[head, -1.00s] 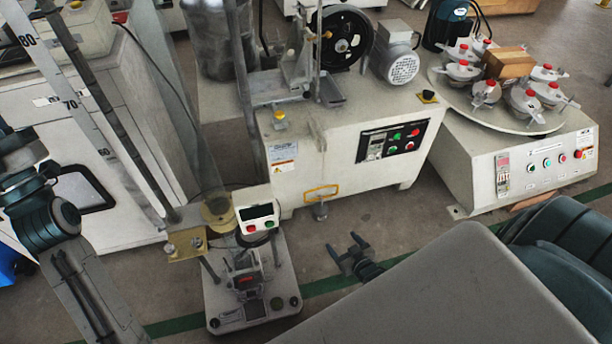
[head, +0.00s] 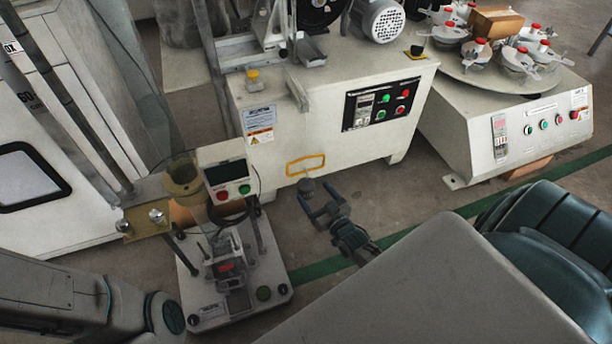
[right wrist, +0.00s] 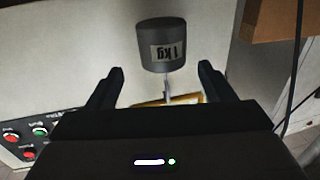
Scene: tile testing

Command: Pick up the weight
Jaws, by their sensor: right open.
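The weight (head: 306,186) is a small dark grey cylinder below the yellow handle on the front of the white machine. In the right wrist view the weight (right wrist: 162,44) bears an upside-down "1kg" label, and a thin rod joins it toward the yellow handle (right wrist: 165,100). My right gripper (head: 318,199) is open and empty, just in front of the weight. In the right wrist view its fingers (right wrist: 160,70) point at the weight, one on each side of its line, with the weight beyond the tips. My left gripper is out of view.
The white machine (head: 335,140) with a button panel stands behind the weight. A testing stand (head: 232,265) with a small display is on the floor to the left. A round-table machine (head: 520,125) stands at the right. Grey floor with a green stripe lies between.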

